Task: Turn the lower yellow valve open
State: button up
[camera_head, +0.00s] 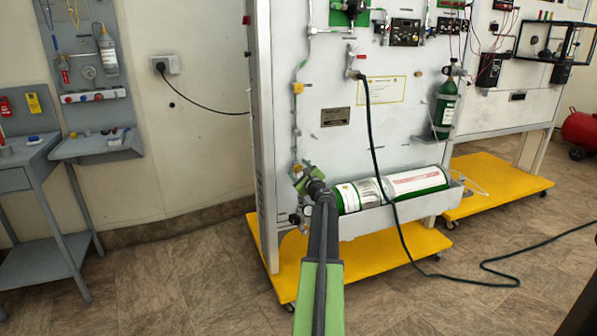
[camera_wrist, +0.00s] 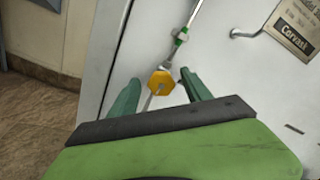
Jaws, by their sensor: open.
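The lower yellow valve (camera_wrist: 159,84) is a small yellow-orange knob on a thin pipe against the white panel. In the wrist view it lies between the two green fingers of my gripper (camera_wrist: 160,77), which are spread apart with a gap on each side of it. I cannot tell how deep the fingers reach around it. In the head view the valve (camera_head: 298,168) shows as a small yellow spot just beyond my gripper (camera_head: 301,176), partly hidden by it. A second yellow valve (camera_head: 297,88) sits higher on the same pipe line.
A green and white cylinder (camera_head: 410,183) lies in a tray to the right of my gripper. A dark hose (camera_head: 371,130) hangs down the panel to the floor. The yellow wheeled base (camera_head: 352,264) sits below. A grey bench (camera_head: 45,205) stands at the left.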

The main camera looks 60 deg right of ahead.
jog(key=v, duration=1.7)
jog(key=shift+s+a, duration=0.15)
jog(key=shift+a, duration=0.05)
